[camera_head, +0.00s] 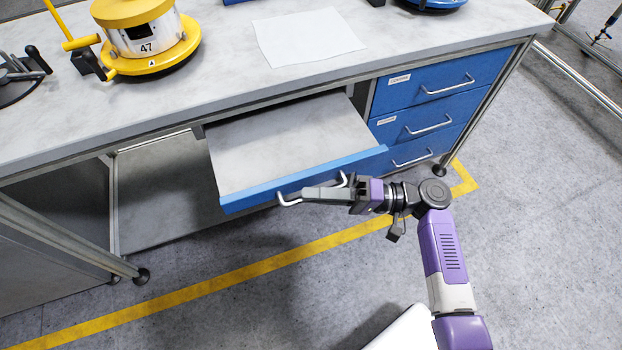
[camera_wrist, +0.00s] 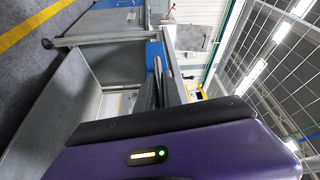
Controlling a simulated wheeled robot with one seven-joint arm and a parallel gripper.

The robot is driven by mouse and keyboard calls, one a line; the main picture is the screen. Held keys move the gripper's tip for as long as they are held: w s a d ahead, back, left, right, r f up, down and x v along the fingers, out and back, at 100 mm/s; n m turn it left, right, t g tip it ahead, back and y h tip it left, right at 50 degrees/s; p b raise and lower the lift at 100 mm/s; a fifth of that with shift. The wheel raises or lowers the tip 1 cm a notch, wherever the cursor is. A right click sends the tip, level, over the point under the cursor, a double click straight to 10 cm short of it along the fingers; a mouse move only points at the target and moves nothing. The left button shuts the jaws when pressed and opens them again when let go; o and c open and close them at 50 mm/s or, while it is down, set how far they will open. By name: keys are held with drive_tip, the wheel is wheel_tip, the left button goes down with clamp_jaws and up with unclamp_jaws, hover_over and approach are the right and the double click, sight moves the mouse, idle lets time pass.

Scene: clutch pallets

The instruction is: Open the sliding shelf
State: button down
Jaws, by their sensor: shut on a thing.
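The sliding shelf (camera_head: 285,140) is pulled out from under the workbench, a grey board with a blue front edge. Its bare top is visible in the head view. A light metal handle (camera_head: 289,201) is on the blue front. My gripper (camera_head: 325,193) is at this handle, shut on it, with its fingers covering the handle's middle. In the wrist view my purple gripper body fills the lower part, and the fingertips and the handle cannot be made out clearly there.
Blue drawers (camera_head: 422,118) with metal handles stand shut to the right of the shelf. The workbench top (camera_head: 225,60) carries a yellow and white device (camera_head: 143,38) and a white sheet (camera_head: 306,37). A bench leg and foot (camera_head: 141,275) stand at left. The floor in front is clear, with a yellow line.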

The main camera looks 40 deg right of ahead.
drive_tip(key=s+a+p, duration=0.1)
drive_tip(key=s, duration=0.5)
drive_tip(key=shift+a, duration=0.2)
drive_tip(key=c, duration=1.5)
unclamp_jaws()
drive_tip(key=shift+v, duration=3.9)
drive_tip(key=shift+d+f, duration=0.1)
